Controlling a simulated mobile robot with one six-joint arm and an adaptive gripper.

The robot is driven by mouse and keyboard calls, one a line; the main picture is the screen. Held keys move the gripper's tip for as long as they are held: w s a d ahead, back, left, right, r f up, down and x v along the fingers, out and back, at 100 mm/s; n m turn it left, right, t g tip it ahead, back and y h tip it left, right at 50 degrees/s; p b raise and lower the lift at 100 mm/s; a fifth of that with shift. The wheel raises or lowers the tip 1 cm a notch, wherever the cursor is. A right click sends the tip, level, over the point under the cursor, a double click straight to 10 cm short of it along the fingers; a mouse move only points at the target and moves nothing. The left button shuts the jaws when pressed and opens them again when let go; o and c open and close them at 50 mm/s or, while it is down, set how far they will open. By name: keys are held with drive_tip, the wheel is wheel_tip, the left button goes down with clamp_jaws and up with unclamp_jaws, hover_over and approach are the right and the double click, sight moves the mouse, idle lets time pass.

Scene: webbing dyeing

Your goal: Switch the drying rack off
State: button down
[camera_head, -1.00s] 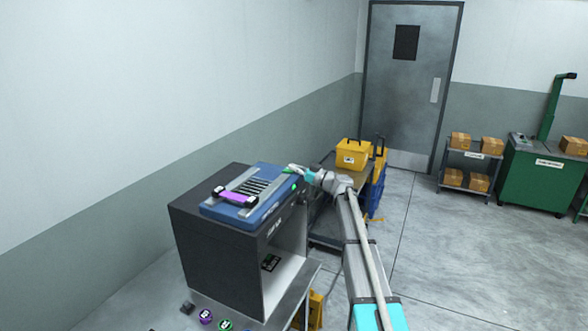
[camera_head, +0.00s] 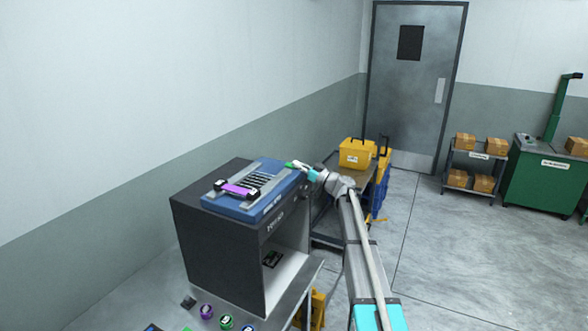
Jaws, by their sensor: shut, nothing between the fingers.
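The drying rack (camera_head: 240,209) is a blue unit with dark slats and pale side rails, lying on top of a dark cabinet. A purple strip with black ends (camera_head: 237,189) lies across its near-left part. No lit light shows on the rack's front right corner. My gripper (camera_head: 292,165) is shut and empty, at the rack's far right corner. I cannot tell whether its tip touches the rack. A switch cannot be made out; my gripper and wrist cover part of that corner.
The dark cabinet (camera_head: 215,248) has an open front and stands on a table. Several coloured round pots, one purple (camera_head: 206,311), stand at its near side. A yellow toolbox (camera_head: 356,153) sits on a cart behind my arm. Free floor lies to the right.

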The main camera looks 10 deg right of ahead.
drive_tip(key=shift+a, duration=0.25)
drive_tip(key=shift+d+r+p, duration=0.15)
drive_tip(key=shift+p, duration=0.2)
drive_tip(key=shift+r, duration=0.15)
drive_tip(key=shift+s+r+p, duration=0.1)
drive_tip(key=shift+r+p, duration=1.55)
drive_tip(key=shift+p, duration=0.15)
drive_tip(key=f+b+v, duration=0.2)
drive_tip(key=b+v, duration=0.2)
drive_tip(key=v, duration=0.6)
drive_tip(key=shift+w+b, duration=0.25)
drive_tip(key=shift+b, duration=0.15)
drive_tip(key=shift+a, duration=0.2)
